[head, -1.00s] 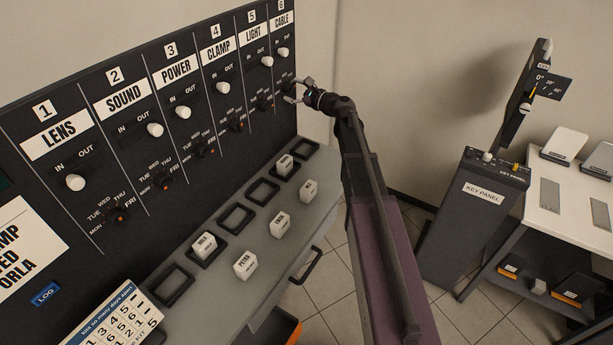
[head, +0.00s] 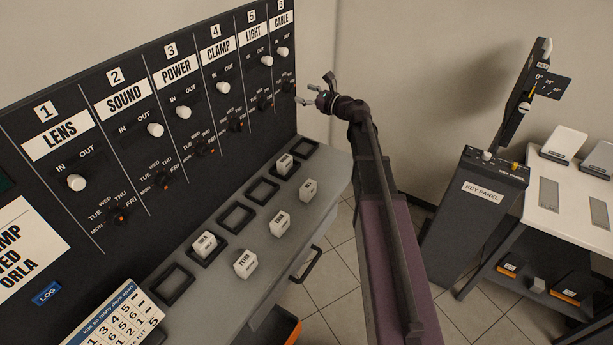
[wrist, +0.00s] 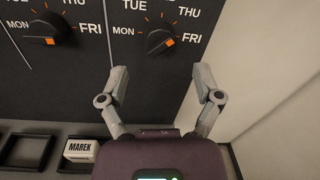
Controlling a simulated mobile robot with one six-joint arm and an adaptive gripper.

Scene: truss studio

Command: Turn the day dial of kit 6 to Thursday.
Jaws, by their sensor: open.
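The kit 6 day dial (wrist: 160,42) is a black knob near the panel's right edge in the wrist view. Its orange mark is on the right side, toward FRI. In the head view the kit 6 column, marked CABLE (head: 282,20), is at the panel's far right. My gripper (head: 312,90) is open and empty, to the right of the panel and apart from it. In the wrist view its two fingers (wrist: 162,82) spread below the dial, touching nothing.
The kit 5 dial (wrist: 47,30) is close by on the left. A grey shelf (head: 232,262) below the panel carries frames and name cubes, with the MAREK cube (wrist: 82,150) at lower left in the wrist view. A pale wall (wrist: 270,80) is at right.

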